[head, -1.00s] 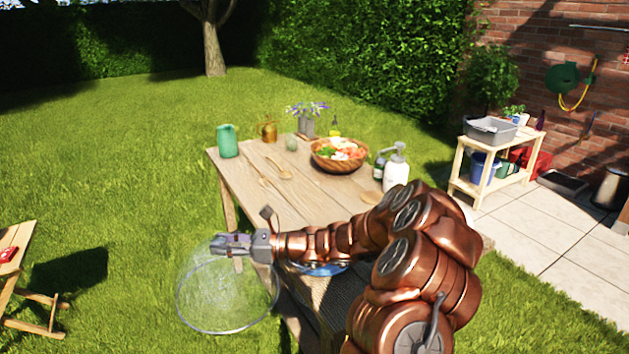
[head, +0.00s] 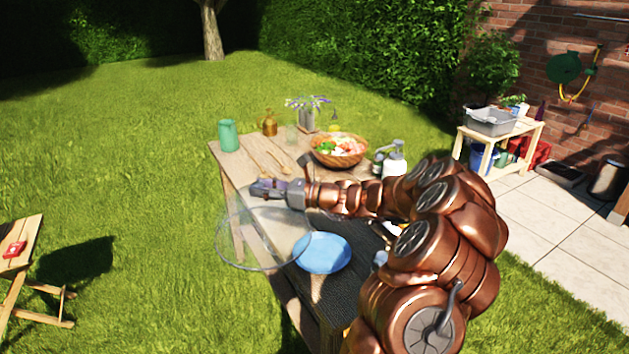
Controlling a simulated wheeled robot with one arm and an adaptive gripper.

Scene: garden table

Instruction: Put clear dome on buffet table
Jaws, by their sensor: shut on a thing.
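The clear dome (head: 246,250) is a large transparent cover with a thin rim, in the head view left of centre. My gripper (head: 262,189) is shut on the dome at its top. The dome hangs tilted or upright, I cannot tell which, overlapping the left edge of the wooden table (head: 245,165) in the picture. Grass shows through its left part. Whether its rim touches the table cannot be told. The copper arm hides the table's right side.
A blue plate (head: 323,253) lies on the table's near part, right of the dome. A salad bowl (head: 338,151), a green pitcher (head: 228,135), wooden spoons (head: 262,165), a vase of flowers (head: 306,118) and a pump bottle (head: 394,162) stand farther back.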

